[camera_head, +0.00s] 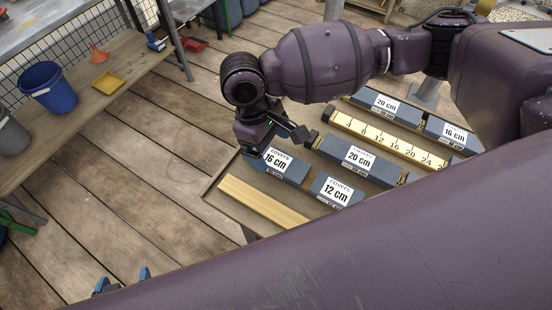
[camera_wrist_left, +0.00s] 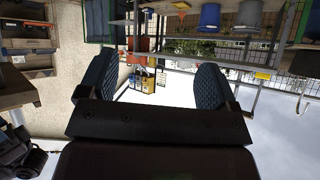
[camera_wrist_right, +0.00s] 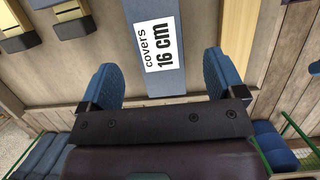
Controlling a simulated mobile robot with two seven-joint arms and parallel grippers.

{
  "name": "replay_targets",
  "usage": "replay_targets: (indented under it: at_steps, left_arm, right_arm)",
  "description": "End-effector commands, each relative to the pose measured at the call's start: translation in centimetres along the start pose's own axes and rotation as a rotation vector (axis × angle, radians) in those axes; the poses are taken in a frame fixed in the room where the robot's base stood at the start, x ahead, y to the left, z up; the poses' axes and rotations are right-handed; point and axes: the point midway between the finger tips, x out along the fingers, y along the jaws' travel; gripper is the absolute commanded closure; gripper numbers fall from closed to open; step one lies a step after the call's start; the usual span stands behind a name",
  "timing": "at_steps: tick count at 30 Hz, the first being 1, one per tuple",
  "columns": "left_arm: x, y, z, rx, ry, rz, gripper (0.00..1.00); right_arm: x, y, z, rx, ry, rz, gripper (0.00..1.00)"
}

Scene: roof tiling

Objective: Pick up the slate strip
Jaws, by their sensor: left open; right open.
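A dark slate strip labelled "covers 16 cm" (camera_head: 288,172) lies on the work table, near its left end. My right gripper (camera_head: 276,146) is open just above it. In the right wrist view the 16 cm strip (camera_wrist_right: 158,40) runs between the open fingers (camera_wrist_right: 160,72), with a gap on each side; I cannot tell how far above it they are. Other slate strips lie close by: a 12 cm one (camera_head: 335,191), a 20 cm one (camera_head: 360,160), another 20 cm one (camera_head: 386,106) and another 16 cm one (camera_head: 451,134). My left gripper (camera_head: 124,281) is open and empty at the bottom left; it also shows in the left wrist view (camera_wrist_left: 155,75).
A yellow scale (camera_head: 390,143) lies between the strip rows. A pale wooden batten (camera_head: 262,204) lies along the table's front edge. A side bench at the left holds a blue bucket (camera_head: 48,88), an orange funnel (camera_head: 98,55) and a yellow tray (camera_head: 108,82). The plank floor between is clear.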

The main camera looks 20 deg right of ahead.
Motion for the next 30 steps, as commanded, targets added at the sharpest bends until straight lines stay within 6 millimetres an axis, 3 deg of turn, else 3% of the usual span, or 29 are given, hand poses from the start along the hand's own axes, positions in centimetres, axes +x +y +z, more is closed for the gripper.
replay_targets:
  at_steps: [1, 6, 15, 27, 30]
  left_arm:
    - [0.3, 0.1, 0.6, 0.000, -0.009, 0.002, 0.16]
    - [0.7, 0.2, 1.3, 0.001, -0.021, 0.005, 0.16]
    - [0.5, 0.3, 0.6, 0.001, -0.008, 0.005, 0.16]
    - [0.6, 0.3, 1.0, -0.002, -0.016, 0.004, 0.16]
    - [0.6, 0.3, 1.3, -0.003, -0.021, 0.004, 0.16]
  right_arm:
    - [1.2, 0.1, -0.1, -0.001, -0.007, -0.003, 0.12]
    - [3.5, 0.2, -0.2, 0.000, -0.007, -0.003, 0.12]
    - [3.9, 0.2, -0.1, 0.000, -0.002, -0.001, 0.12]
    - [3.9, 0.1, -0.1, 0.000, -0.002, -0.001, 0.71]
    - [3.8, 0.1, -0.1, -0.001, -0.002, -0.001, 0.71]
